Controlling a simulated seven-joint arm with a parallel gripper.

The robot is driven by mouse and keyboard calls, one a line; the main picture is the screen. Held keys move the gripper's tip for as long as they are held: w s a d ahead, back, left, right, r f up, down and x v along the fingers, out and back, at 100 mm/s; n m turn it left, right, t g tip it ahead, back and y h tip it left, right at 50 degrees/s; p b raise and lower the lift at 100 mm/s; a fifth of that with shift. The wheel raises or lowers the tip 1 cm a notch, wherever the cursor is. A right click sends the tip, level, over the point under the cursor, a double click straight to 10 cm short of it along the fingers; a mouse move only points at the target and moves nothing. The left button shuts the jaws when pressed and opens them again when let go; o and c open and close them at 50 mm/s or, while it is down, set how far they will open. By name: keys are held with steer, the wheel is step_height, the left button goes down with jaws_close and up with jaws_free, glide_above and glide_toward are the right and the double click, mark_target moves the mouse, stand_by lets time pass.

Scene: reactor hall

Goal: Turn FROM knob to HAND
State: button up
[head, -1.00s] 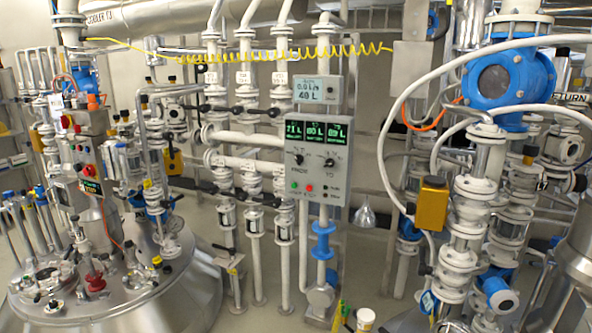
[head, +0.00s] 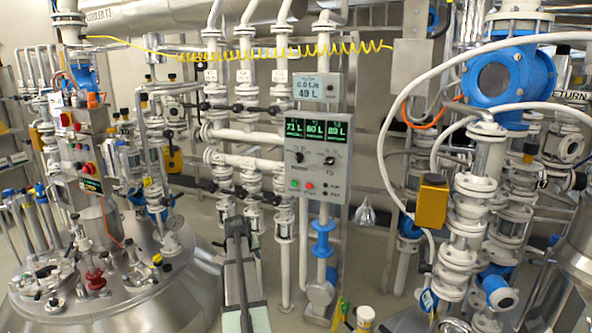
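The grey control panel (head: 318,184) hangs on the pipe rack at the centre. It has two small dark knobs below three green-lit displays. The left knob (head: 299,157) has a blurred label under it that seems to read FROM. The right knob (head: 330,160) has a label that looks like TO. Pointer directions and position marks are too small to read. My gripper (head: 237,229) rises from the bottom, left of and below the panel, apart from both knobs. Its fingers are not clear enough to tell whether they are open or shut.
Vertical pipes with black-handled valves (head: 248,180) stand just left of the panel. A small grey display box (head: 318,91) sits above it. A steel vessel (head: 120,290) fills the lower left. A yellow box (head: 432,204) and white hoses stand at right. The space before the panel looks clear.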

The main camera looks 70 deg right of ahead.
steer(key=s+d+r+m+g+h, duration=0.1)
steer(key=d+r+h, duration=0.1)
steer(key=d+r, duration=0.85)
steer(key=s+d+r+m+h, duration=0.1)
steer(key=d+r+h, duration=0.2)
steer(key=d+r, duration=0.75)
steer(key=m+g+h, duration=0.1)
steer(key=m+h, duration=0.2)
glide_toward(297, 158)
steer(key=x, duration=0.9)
steer(key=shift+d, duration=0.2)
jaws_close()
